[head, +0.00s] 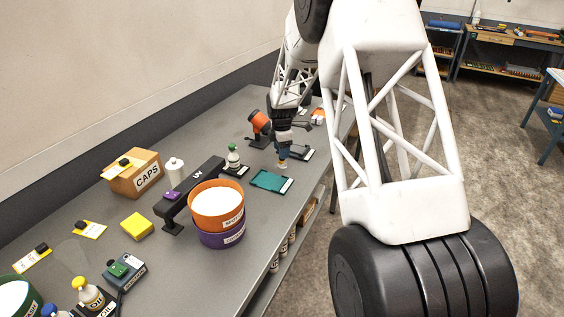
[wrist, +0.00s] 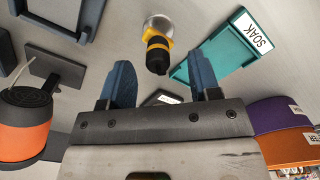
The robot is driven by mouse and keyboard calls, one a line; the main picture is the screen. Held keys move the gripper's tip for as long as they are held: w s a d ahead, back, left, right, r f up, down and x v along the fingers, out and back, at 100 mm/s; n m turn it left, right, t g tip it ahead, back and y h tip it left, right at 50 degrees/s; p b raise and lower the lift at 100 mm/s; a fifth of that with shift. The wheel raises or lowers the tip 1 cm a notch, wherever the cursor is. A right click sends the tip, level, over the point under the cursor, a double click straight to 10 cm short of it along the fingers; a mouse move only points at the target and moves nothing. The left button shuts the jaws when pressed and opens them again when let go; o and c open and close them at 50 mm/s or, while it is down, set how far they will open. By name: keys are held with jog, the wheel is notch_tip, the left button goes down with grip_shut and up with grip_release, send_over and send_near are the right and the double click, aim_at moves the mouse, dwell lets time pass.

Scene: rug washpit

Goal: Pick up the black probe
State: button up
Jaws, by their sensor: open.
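The black probe (wrist: 157,53) shows in the wrist view as a short black body with a yellow collar, at a round silver base on the grey bench. My gripper (wrist: 161,76) is open, with one blue finger on each side of the picture and the probe's black end ahead between them. The fingers do not visibly touch it. In the head view my gripper (head: 282,163) is low over the bench, behind the teal tray. The probe is hard to make out there, at the fingers.
The teal SOAK tray (wrist: 226,48) lies close right of the probe in the wrist view. An orange-and-black device (wrist: 25,125) stands at left. Orange (head: 216,197) and purple (head: 222,237) tubs stand nearer. A green-capped bottle (head: 233,157) is left of my gripper.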

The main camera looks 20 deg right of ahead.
jog(key=shift+w+d+f, duration=0.1)
jog(key=shift+d+f, duration=0.05)
jog(key=shift+f, duration=2.4)
jog(key=c, duration=0.9)
